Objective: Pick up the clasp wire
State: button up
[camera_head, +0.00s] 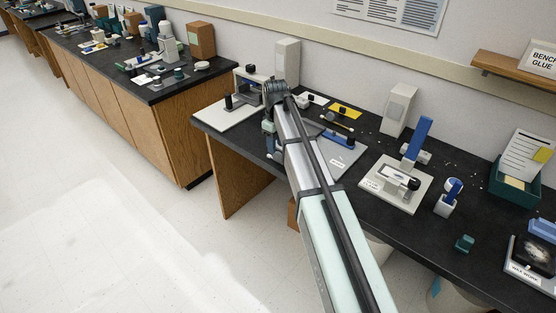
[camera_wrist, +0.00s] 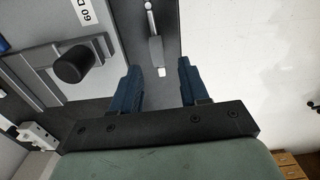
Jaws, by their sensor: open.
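My gripper (camera_wrist: 160,67) is open, with its two blue fingers apart and nothing held between them. In the head view it is partly hidden beside my arm, near the front edge of the dark bench (camera_head: 465,200). I cannot clearly make out the clasp wire. A slim silver piece with a rounded knob (camera_wrist: 152,22) lies on the dark top beyond the fingertips in the wrist view. A small white piece (camera_wrist: 164,70) shows between the fingertips; I cannot tell whether either is the clasp wire.
A grey plate with a black knob (camera_wrist: 72,67) lies left of the fingers. The bench edge and pale floor (camera_wrist: 250,70) are to their right. A white board (camera_head: 226,116) is at the bench's left end. A cream fixture base (camera_head: 378,190) stands right of my arm.

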aim_at(278, 158)
jog(key=shift+w+f, duration=0.15)
jog(key=shift+f, duration=2.65)
grip_shut()
